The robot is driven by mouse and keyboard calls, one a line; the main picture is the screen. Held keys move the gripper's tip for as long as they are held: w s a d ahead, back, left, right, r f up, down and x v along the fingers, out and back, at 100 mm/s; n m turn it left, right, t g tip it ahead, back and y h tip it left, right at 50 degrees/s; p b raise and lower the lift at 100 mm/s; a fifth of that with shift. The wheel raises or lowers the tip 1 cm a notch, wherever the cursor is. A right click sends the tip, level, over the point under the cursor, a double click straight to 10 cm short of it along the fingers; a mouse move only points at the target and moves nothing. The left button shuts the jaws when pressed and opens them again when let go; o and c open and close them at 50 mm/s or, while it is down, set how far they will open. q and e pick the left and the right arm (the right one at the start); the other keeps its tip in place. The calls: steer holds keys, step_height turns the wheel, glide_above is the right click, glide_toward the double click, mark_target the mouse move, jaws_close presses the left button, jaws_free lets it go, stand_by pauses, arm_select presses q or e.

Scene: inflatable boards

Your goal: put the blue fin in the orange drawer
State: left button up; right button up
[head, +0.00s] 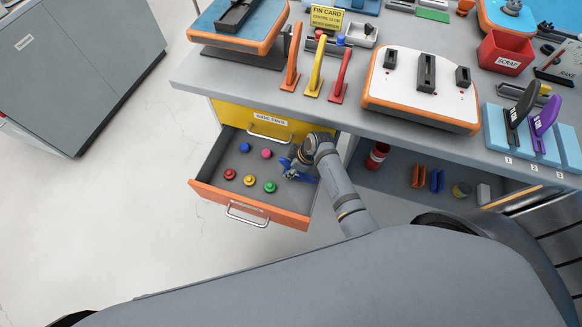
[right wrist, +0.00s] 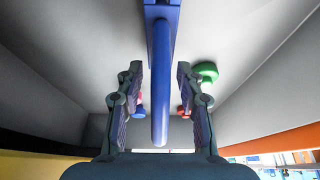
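The orange drawer (head: 250,211) is pulled out under the bench, its orange front facing the floor area. The blue fin (head: 306,179) is at the drawer's right inner side, partly covered by my right gripper (head: 291,168). In the right wrist view the blue fin (right wrist: 161,85) lies between the two fingers of my right gripper (right wrist: 160,105), with a visible gap on each side. The fingers are apart and open around it. The fin appears to rest on the drawer's grey floor. My left gripper is not in view.
Several coloured knobs (head: 249,180) lie in the drawer, left of my gripper. A yellow drawer (head: 230,115) is shut above it. The right shelf holds a red can (head: 377,156), an orange piece (head: 418,175) and a blue piece (head: 437,180). Fins and boards crowd the bench top.

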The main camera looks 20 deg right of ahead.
mark_target(303, 176)
steer(key=p+v, duration=0.2)
steer(key=v, duration=1)
steer(key=shift+r, duration=0.2)
